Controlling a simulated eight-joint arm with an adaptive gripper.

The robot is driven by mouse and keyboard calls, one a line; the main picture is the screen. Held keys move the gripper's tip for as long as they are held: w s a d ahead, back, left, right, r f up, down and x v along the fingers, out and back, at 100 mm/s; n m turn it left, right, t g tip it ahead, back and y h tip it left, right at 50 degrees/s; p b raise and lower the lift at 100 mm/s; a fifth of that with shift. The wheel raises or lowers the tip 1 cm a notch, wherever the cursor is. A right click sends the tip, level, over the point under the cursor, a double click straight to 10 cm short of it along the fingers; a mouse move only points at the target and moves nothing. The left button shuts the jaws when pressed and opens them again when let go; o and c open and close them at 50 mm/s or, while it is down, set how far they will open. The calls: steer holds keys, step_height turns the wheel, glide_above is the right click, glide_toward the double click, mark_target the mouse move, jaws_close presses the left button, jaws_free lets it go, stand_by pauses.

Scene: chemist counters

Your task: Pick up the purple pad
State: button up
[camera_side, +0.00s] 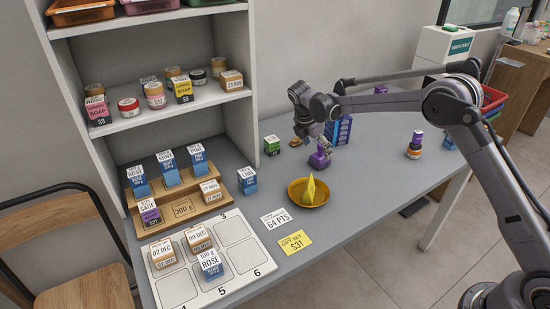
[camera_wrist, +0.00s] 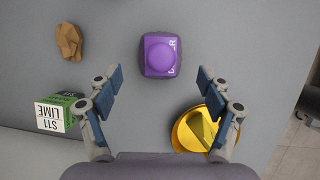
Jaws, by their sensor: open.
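The purple pad (camera_side: 319,160) is a small purple block on the grey counter, just behind the gold bowl. In the wrist view it (camera_wrist: 160,54) shows from above with a round raised top and part of a printed label on its lower edge. My gripper (camera_side: 325,150) is above it, close to it in the side view, and partly overlaps it there. In the wrist view my gripper (camera_wrist: 160,80) has its two fingers wide apart with nothing between them. The pad lies just ahead of the fingertips, about centred between them. I cannot tell the exact height gap.
A gold bowl (camera_side: 294,198) holding a yellow piece (camera_side: 309,190) stands in front of the pad, near the right finger in the wrist view. A green lime box (camera_side: 271,147), a brown lump (camera_wrist: 69,40) and a blue box (camera_side: 338,130) stand nearby. Shelves (camera_side: 160,108) rise at left.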

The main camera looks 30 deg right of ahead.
mark_target(320, 153)
steer(key=shift+d+x, duration=0.15)
steer(key=shift+x, duration=1.2)
steer(key=shift+d+x, duration=0.1)
steer(key=shift+x, duration=1.2)
steer(key=shift+r, duration=0.1)
steer(key=c, duration=1.3)
